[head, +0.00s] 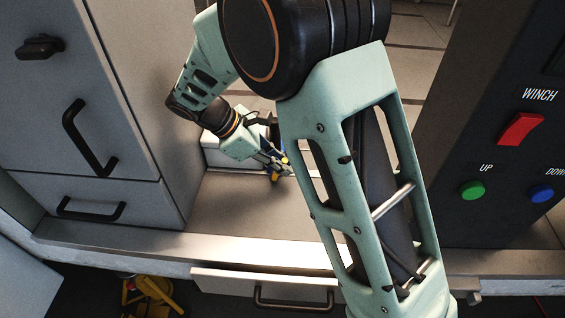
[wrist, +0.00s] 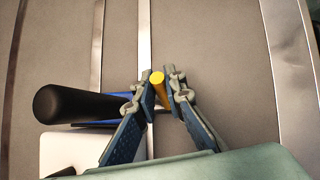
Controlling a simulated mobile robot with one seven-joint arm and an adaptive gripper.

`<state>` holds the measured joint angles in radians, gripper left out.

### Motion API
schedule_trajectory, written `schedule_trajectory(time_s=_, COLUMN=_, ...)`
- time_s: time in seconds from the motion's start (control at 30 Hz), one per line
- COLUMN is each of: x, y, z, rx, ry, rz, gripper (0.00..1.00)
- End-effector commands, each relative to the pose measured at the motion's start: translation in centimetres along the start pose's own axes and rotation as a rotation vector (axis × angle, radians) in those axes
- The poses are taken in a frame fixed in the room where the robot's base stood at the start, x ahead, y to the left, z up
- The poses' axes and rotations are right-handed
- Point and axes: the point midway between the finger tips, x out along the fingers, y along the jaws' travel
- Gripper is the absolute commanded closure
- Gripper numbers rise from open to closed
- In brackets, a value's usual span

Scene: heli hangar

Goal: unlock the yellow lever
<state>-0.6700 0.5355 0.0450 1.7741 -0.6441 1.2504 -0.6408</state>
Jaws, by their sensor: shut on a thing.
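The yellow lever (wrist: 157,79) stands between the two fingers of my gripper (wrist: 158,92) in the wrist view, with its round end toward the camera. The fingers are shut on it near the tips. In the head view my gripper (head: 284,167) is small and far off, low over the grey surface beyond my arm. A bit of yellow (head: 275,177) shows beside its fingers. The lever's lower part and base are mostly hidden by the fingers.
A black rounded handle (wrist: 80,104) on a blue and white part lies just left of my gripper. Grey cabinets (head: 110,110) with black handles stand at left. A dark panel with a red winch switch (head: 521,129), a green button (head: 472,190) and a blue button (head: 541,194) stands at right.

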Motion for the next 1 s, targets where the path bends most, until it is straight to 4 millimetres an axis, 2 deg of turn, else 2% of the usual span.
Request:
schedule_trajectory(time_s=0.03, x=-0.03, y=0.05, z=0.06, rx=0.001, ry=0.000, rz=0.001, gripper=1.00)
schedule_trajectory(time_s=0.07, x=-0.03, y=0.05, z=0.06, rx=0.001, ry=0.000, rz=0.001, gripper=0.88)
schedule_trajectory(time_s=0.1, x=-0.02, y=0.05, z=0.06, rx=0.001, ry=0.000, rz=0.001, gripper=0.83)
schedule_trajectory(time_s=0.23, x=-0.01, y=0.03, z=0.05, rx=0.001, ry=0.000, rz=0.000, gripper=0.71)
schedule_trajectory(time_s=0.77, x=0.08, y=-0.03, z=0.02, rx=0.002, ry=0.007, rz=0.000, gripper=0.71)
schedule_trajectory(time_s=1.0, x=0.72, y=-0.15, z=0.34, rx=0.021, ry=0.098, rz=0.009, gripper=0.71)
